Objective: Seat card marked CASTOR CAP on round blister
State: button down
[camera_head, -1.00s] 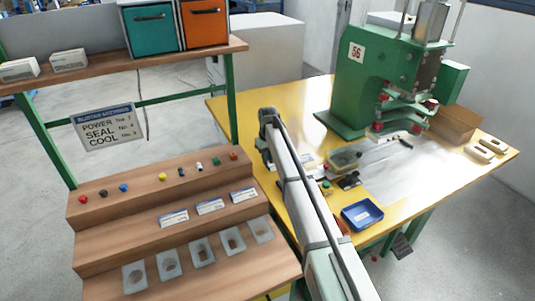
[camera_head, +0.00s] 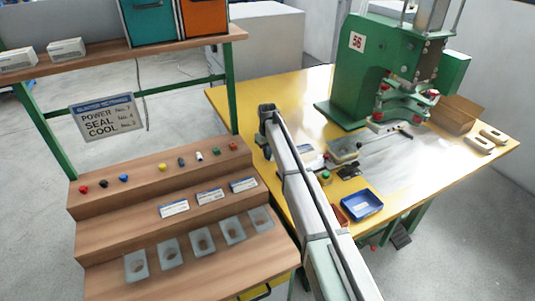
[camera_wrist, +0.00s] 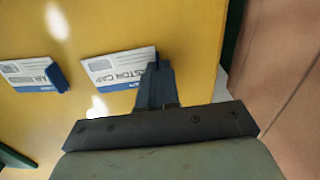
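In the wrist view a white card (camera_wrist: 105,68) with a blue edge shows the lettering "STOR CAP"; the start of the word is not legible. My gripper (camera_wrist: 155,75) is over its right end, with the fingers close together, seemingly on a blue tab there. The fingers hide that tab and part of the card. I cannot tell whether the card is off the yellow table. In the head view my gripper (camera_head: 268,140) is at the table's left side. Clear blisters (camera_head: 203,241) with differently shaped hollows stand on the lowest wooden step; the round one is not clear.
A second card (camera_wrist: 25,73) with a blue tab lies left of it. Several cards (camera_head: 210,196) and coloured knobs (camera_head: 124,178) stand on the upper steps. A green press (camera_head: 385,70), a clear tray (camera_head: 345,148) and a blue tray (camera_head: 361,205) are on the yellow table (camera_head: 300,95).

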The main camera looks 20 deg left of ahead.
jog(key=shift+r, duration=0.15)
jog(key=shift+r, duration=2.1)
